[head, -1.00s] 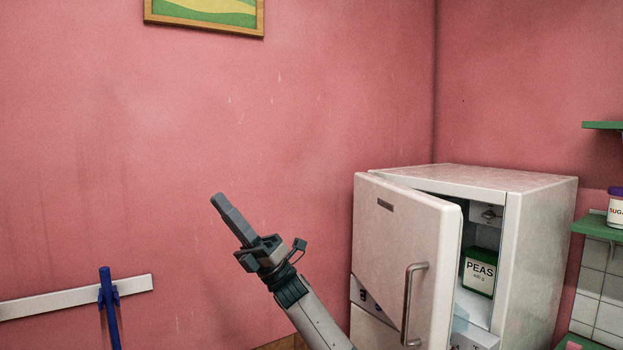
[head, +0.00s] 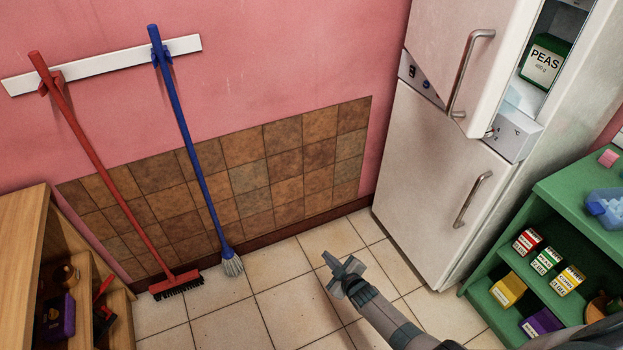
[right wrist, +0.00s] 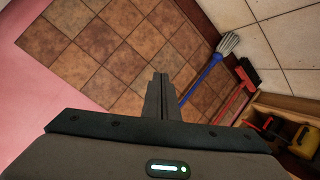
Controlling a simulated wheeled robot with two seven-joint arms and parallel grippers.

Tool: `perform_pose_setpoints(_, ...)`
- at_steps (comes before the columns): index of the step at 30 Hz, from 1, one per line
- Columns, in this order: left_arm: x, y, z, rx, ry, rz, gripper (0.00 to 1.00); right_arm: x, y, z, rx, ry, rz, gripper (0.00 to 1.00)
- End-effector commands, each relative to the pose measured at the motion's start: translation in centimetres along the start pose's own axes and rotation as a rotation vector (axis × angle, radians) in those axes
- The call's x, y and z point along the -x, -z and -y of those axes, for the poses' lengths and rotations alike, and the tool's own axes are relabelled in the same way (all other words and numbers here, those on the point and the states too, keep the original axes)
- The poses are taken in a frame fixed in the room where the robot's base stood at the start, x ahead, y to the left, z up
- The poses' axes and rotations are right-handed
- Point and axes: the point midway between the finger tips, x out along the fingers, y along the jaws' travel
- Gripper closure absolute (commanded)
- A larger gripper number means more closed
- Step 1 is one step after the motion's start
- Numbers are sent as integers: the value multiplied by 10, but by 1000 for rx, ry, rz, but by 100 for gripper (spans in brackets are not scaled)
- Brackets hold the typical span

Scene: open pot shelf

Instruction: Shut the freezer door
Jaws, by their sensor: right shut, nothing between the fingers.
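The freezer door (head: 450,48) is the upper door of a tall white fridge-freezer. In the head view it stands ajar, with a gap on its right side and its bar handle (head: 468,75) near that free edge. A green peas box (head: 546,62) shows inside the opening. My right gripper (head: 343,266) is shut and empty. In the head view it appears over the floor, left of the lower door and apart from the freezer door. Its closed fingers also show in the right wrist view (right wrist: 158,95). My left gripper is out of view.
The lower door (head: 432,180) looks shut. A green shelf (head: 590,225) with several small boxes stands at right. A red broom (head: 105,170) and a blue mop (head: 190,140) hang from a wall rail. A wooden shelf (head: 25,225) stands at left. The tiled floor between is clear.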

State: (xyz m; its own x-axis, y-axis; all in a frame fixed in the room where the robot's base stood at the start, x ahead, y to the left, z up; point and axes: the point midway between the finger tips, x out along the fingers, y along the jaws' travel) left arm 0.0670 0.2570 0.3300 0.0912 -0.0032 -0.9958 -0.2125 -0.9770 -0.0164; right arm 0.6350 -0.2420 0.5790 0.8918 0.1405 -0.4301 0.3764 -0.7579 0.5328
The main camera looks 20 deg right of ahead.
Motion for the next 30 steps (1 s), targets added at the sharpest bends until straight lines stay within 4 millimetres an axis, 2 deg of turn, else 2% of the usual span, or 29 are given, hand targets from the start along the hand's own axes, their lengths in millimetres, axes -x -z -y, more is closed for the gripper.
perform_pose_setpoints(1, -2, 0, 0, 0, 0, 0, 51, 19, -38, 34, -44, 42, 74, 100)
perform_pose_setpoints(3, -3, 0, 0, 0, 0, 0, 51, 46, -84, 73, -105, 90, 171, 100)
perform_pose_setpoints(5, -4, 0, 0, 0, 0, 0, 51, 73, -121, 106, -155, 129, 256, 100)
perform_pose_setpoints(6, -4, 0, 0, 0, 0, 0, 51, 92, -145, 128, -188, 153, 313, 100)
perform_pose_setpoints(8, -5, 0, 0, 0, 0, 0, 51, 124, -179, 160, -237, 186, 400, 100)
perform_pose_setpoints(12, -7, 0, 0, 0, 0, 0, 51, 209, -248, 231, -342, 256, 602, 100)
perform_pose_setpoints(15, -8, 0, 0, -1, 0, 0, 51, 270, -286, 272, -405, 293, 734, 100)
perform_pose_setpoints(18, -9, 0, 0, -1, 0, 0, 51, 324, -312, 304, -454, 318, 845, 100)
perform_pose_setpoints(21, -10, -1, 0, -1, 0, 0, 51, 364, -329, 325, -487, 334, 924, 100)
perform_pose_setpoints(25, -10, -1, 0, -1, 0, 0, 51, 391, -339, 339, -509, 344, 978, 100)
perform_pose_setpoints(30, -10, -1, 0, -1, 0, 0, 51, 398, -341, 342, -516, 346, 993, 100)
